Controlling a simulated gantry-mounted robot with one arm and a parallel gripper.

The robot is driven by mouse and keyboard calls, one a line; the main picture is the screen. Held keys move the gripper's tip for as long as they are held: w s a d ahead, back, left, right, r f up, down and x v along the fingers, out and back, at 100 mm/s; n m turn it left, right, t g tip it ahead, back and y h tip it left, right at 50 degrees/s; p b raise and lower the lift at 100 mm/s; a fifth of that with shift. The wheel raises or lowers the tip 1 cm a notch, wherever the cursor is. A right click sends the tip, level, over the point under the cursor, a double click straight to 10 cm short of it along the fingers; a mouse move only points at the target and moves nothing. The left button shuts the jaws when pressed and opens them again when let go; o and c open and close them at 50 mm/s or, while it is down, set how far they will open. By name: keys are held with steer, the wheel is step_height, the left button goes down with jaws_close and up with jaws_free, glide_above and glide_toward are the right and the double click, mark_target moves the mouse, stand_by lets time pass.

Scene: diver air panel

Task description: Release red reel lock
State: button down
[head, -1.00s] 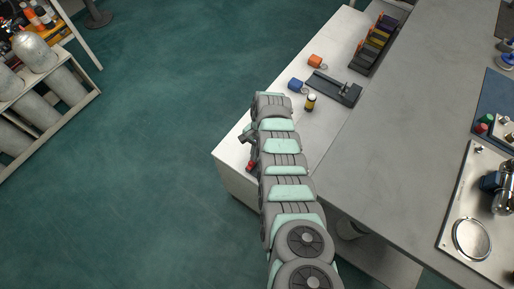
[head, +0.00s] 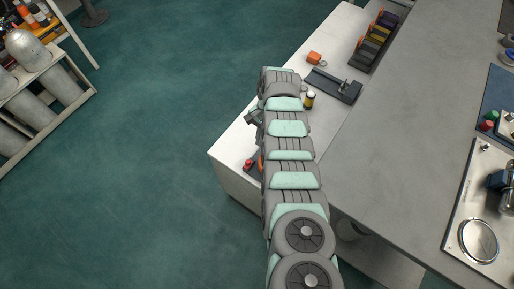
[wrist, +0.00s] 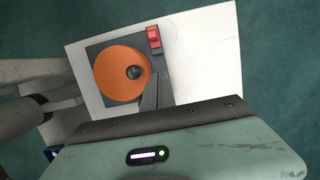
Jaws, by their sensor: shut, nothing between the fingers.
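The orange reel (wrist: 120,72) sits on a dark grey base plate (wrist: 92,52) in the wrist view, with a dark round hub at its middle. The red reel lock (wrist: 154,38) is a small red block at the plate's upper right, beside the reel. In the head view the red lock (head: 247,165) shows near the bench's left corner, and the reel (head: 261,160) is mostly hidden by my arm. My gripper (wrist: 156,78) is shut and empty, its grey fingers in front of the reel's lower right side, apart from the lock in the picture. Contact with the plate cannot be told.
The white bench top (head: 226,150) carries a dark bracket (head: 335,86), a yellow and black canister (head: 309,99) and an orange block (head: 314,58). A rack of coloured blocks (head: 376,42) stands farther back. Gas cylinders (head: 45,92) rest in a rack at left; open floor lies between.

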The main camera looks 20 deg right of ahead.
steer(key=v, duration=0.6)
steer(key=shift+p, duration=0.45)
steer(key=shift+r, duration=0.1)
